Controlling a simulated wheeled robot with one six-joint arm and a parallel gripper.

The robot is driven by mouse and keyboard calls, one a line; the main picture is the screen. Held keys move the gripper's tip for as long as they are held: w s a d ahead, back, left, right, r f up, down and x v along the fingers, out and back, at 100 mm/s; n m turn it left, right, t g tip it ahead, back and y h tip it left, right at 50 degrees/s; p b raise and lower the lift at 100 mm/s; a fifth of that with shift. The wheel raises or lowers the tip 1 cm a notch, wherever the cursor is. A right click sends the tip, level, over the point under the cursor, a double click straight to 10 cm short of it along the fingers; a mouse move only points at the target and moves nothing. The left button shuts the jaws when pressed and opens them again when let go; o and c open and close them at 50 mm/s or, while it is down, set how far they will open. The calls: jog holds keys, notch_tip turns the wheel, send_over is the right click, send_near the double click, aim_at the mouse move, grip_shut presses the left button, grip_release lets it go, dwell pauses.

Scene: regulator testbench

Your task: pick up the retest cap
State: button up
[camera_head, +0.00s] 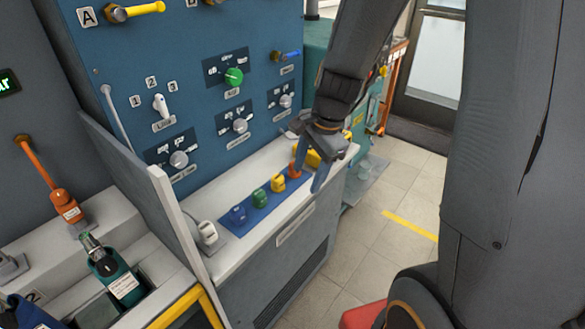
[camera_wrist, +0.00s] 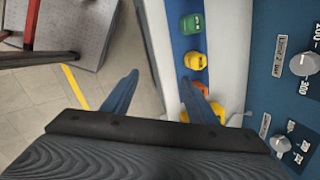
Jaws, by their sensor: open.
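No label that I can read says which cap is the retest cap. A blue strip (camera_head: 250,222) on the white bench ledge bears a blue cap (camera_head: 238,214), a green cap (camera_head: 261,198), a yellow cap (camera_head: 279,182) and an orange cap (camera_head: 295,169). The wrist view shows the green cap (camera_wrist: 192,23), the yellow cap (camera_wrist: 195,61) and part of the orange cap (camera_wrist: 202,87). My gripper (camera_wrist: 162,79) is open and empty over the ledge's front edge. Its right finger in the wrist view is beside the orange cap and partly covers a larger yellow object (camera_wrist: 219,108).
The blue panel (camera_head: 215,110) with knobs rises behind the ledge. A white tagged object (camera_head: 207,232) stands at the ledge's left end, by a grey divider (camera_head: 140,175). A teal bottle-like item (camera_head: 116,274) lies further left. Tiled floor (camera_head: 370,240) is free in front.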

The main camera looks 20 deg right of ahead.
jog(key=w+d+f+m+t, duration=0.2)
jog(key=w+m, duration=0.8)
jog(key=m, duration=0.3)
jog(key=shift+m+y, duration=0.5)
jog(key=shift+w+x, duration=0.2)
jog(key=shift+x, duration=1.1)
jog(key=shift+w+x, duration=0.2)
jog(key=shift+x, duration=1.1)
jog(key=shift+w+x, duration=0.15)
jog(key=shift+x, duration=1.15)
jog(key=shift+d+r, duration=0.15)
jog(key=c, duration=1.1)
